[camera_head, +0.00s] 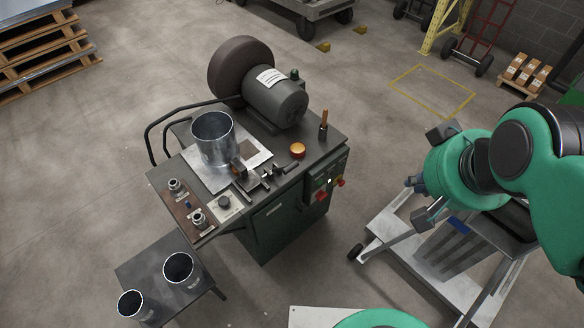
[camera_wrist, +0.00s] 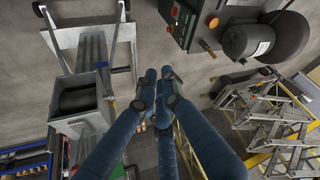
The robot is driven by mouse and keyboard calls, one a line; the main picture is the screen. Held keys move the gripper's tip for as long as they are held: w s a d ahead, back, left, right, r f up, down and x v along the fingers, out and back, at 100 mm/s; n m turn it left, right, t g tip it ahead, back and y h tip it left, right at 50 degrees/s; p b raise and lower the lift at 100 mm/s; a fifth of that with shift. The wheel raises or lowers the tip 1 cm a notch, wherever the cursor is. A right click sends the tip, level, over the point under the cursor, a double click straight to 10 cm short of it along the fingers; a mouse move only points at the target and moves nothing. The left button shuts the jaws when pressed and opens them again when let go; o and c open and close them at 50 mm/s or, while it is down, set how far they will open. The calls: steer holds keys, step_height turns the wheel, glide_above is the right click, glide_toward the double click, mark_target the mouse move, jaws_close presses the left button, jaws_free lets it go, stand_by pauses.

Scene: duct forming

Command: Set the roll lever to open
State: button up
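The green machine (camera_head: 278,215) stands in the middle of the head view. An upright lever with an orange-brown handle (camera_head: 324,118) rises from its right rear corner. A shorter brown-tipped handle (camera_head: 238,171) sits by a dark metal fixture (camera_head: 265,177) on the top. I cannot tell which is the roll lever, nor read any open marking. My gripper (camera_head: 413,184) is right of the machine, in the air and apart from both handles. In the wrist view, the blue fingers of my gripper (camera_wrist: 159,82) converge with tips close together and nothing visible between them; their opening is unclear.
A metal cylinder (camera_head: 214,140) stands on the machine top, near an amber lamp (camera_head: 297,150) and a motor (camera_head: 276,103). Red buttons (camera_head: 321,196) are on the right side. A side table (camera_head: 206,283) holds two cylinders. A wheeled cart (camera_head: 400,235) stands below my arm.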

steer(key=o, duration=0.8)
steer(key=shift+w+a, duration=0.15)
steer(key=shift+w, duration=0.1)
steer(key=shift+c, duration=0.2)
steer(key=m+g+y+p, duration=0.15)
steer(key=m+g, duration=0.25)
steer(key=m, duration=0.5)
glide_above(295, 166)
steer(key=s+d, duration=0.2)
step_height(295, 166, down, 22)
steer(key=shift+s+f+y, duration=0.1)
steer(key=shift+y, duration=0.15)
steer(key=shift+f, duration=0.1)
steer(key=b+x, duration=0.1)
steer(key=x, duration=0.3)
steer(key=b+x, duration=0.1)
steer(key=x, duration=0.4)
steer(key=b+x, duration=0.1)
steer(key=x, duration=0.3)
steer(key=shift+w+f, duration=0.25)
steer(key=shift+w, duration=0.05)
